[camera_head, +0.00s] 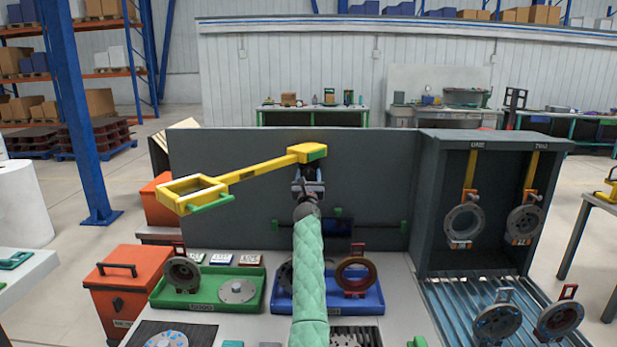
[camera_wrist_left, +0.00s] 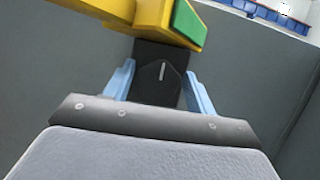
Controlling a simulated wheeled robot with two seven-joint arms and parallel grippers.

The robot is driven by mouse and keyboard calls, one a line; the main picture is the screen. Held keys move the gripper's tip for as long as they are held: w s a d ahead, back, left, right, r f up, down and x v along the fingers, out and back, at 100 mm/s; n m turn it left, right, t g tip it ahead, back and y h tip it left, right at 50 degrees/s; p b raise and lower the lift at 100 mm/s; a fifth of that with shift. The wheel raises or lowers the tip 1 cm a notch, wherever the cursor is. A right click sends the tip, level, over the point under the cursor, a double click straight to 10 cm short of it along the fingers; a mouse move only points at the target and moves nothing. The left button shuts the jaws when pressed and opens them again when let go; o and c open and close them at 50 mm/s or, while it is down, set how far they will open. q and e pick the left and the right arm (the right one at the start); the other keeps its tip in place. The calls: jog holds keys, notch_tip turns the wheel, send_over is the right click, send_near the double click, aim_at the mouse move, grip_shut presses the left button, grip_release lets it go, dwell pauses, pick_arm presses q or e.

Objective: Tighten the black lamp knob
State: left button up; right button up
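The yellow lamp arm (camera_head: 252,171) slants across the grey back panel, with an open yellow frame at its left end and a green-ended block at its right. The black lamp knob (camera_wrist_left: 157,82) is under that block, with a pale, nearly upright mark on its face. My left gripper (camera_head: 308,182) reaches up to the knob, which it mostly hides in the head view. My right gripper is not in view.
A green tray (camera_head: 196,306) and a blue tray (camera_head: 372,306) with round parts stand on the table below. A dark rack (camera_head: 434,206) with hanging flanged parts is at right. An orange bin (camera_head: 122,281) stands at left.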

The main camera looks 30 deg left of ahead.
pick_arm(q)
jog(key=c, duration=0.6)
jog(key=shift+f, duration=0.1)
